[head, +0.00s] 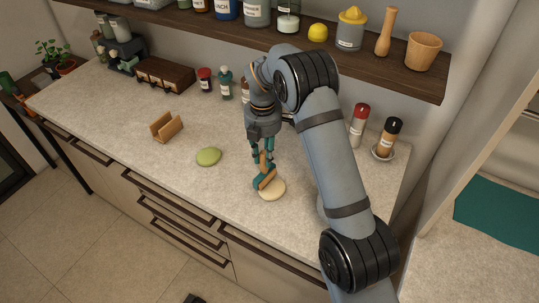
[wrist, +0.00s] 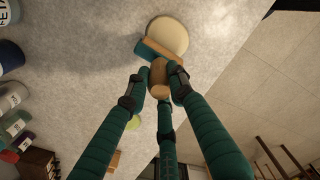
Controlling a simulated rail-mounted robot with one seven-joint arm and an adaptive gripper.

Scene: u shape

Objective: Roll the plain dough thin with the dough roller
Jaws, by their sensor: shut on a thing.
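The plain dough (head: 274,190) is a pale round piece on the counter, and it also shows in the wrist view (wrist: 171,33). My gripper (head: 262,168) is shut on the dough roller (head: 265,181), above the near part of the counter. In the wrist view my teal fingers close around the roller's wooden handle (wrist: 160,80). The roller's teal and wooden head (wrist: 158,49) lies over the edge of the dough. I cannot tell whether it presses on it. The roller hides part of the dough.
A green dough piece (head: 208,156) lies to the left. An empty wooden holder (head: 165,127) stands farther left. Several bottles and jars line the back, with two shakers (head: 359,125) at the right. A shelf (head: 390,76) hangs above. The counter's front edge (head: 230,221) is close.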

